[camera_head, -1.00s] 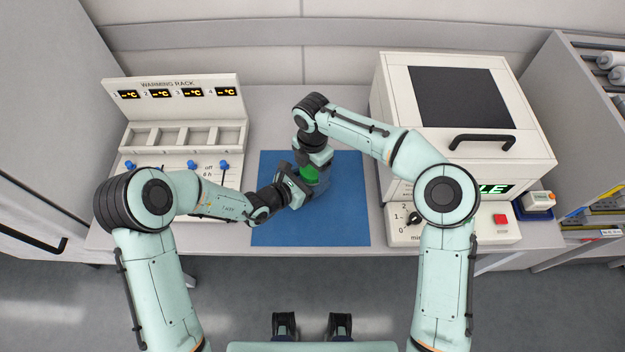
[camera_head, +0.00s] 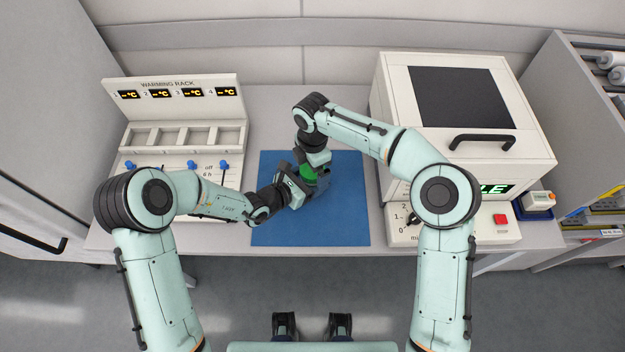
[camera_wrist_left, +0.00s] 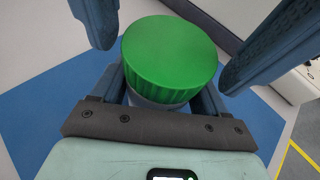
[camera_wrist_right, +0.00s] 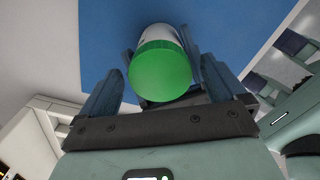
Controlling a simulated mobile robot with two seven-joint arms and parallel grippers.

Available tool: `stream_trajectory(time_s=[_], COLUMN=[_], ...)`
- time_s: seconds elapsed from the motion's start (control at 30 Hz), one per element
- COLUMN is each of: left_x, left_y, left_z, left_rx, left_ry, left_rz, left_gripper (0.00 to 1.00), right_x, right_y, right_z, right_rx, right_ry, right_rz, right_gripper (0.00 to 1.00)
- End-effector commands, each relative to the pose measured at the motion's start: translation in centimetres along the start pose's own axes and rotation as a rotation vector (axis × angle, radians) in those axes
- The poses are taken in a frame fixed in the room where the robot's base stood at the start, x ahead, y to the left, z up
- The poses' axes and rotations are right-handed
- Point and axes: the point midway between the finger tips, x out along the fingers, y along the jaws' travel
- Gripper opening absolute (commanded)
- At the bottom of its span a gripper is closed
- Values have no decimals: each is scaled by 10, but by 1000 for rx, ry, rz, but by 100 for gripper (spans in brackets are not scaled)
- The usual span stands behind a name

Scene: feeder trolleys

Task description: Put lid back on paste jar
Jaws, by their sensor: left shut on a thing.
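The paste jar (camera_wrist_right: 160,33) has a pale body. Its green ribbed lid (camera_wrist_left: 170,55) sits on its top, and it shows green in the head view (camera_head: 309,174). I cannot tell how tightly the lid is seated. My left gripper (camera_head: 306,183) is shut on the jar's body, below the lid. My right gripper (camera_wrist_right: 163,90) is open around the lid, with one finger on each side. Gaps show between these fingers and the lid in the left wrist view. The jar's body is mostly hidden by the grippers in the head view.
A blue mat (camera_head: 275,228) lies on the bench below the grippers. The warming rack (camera_head: 180,130) stands at the left, with empty slots and blue knobs. A white machine (camera_head: 385,95) with a dark window stands at the right. Bare bench lies behind the mat.

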Motion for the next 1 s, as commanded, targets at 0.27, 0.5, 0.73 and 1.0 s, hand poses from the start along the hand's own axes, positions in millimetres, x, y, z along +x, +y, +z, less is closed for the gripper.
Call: stream_trajectory(time_s=[0.27, 0.5, 0.73, 1.0], left_x=[0, 0, 0, 0], left_y=[0, 0, 0, 0], left_z=[0, 0, 0, 0], left_rx=[0, 0, 0, 0], left_ry=[0, 0, 0, 0], left_rz=[0, 0, 0, 0], left_gripper=[0, 0, 0, 0], right_x=[-4, -34, -45, -52], right_y=[0, 1, 0, 1], right_z=[0, 0, 0, -1], right_rx=[-1, 0, -1, -56], right_ry=[0, 0, 0, 3], right_rz=[1, 3, -1, -1], right_gripper=[97, 97, 97, 96])
